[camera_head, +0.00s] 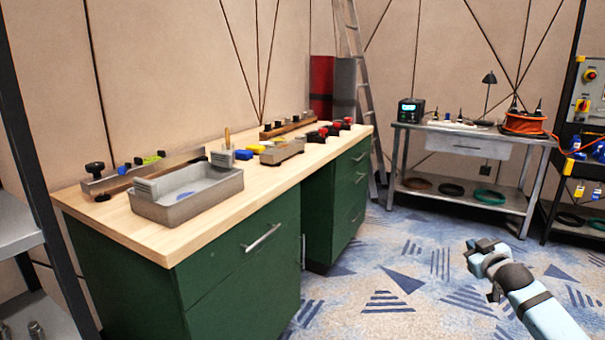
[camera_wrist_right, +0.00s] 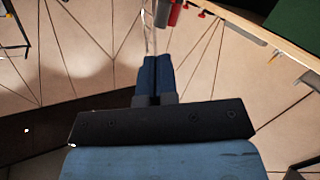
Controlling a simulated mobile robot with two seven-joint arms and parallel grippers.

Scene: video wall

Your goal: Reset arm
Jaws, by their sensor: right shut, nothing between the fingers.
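My right gripper (camera_head: 474,246) is at the lower right of the head view, at the end of my light blue and dark grey arm. It is in front of the carpet and clear of the furniture. In the right wrist view the two blue fingers (camera_wrist_right: 157,72) are together with nothing between them. My left gripper is not in view.
A wooden-topped green workbench (camera_head: 262,182) stands at the left, with a grey metal tray (camera_head: 190,205) and tools on it. A grey table (camera_head: 462,142) and a ladder (camera_head: 362,75) are at the back. Patterned carpet (camera_head: 380,295) between is clear.

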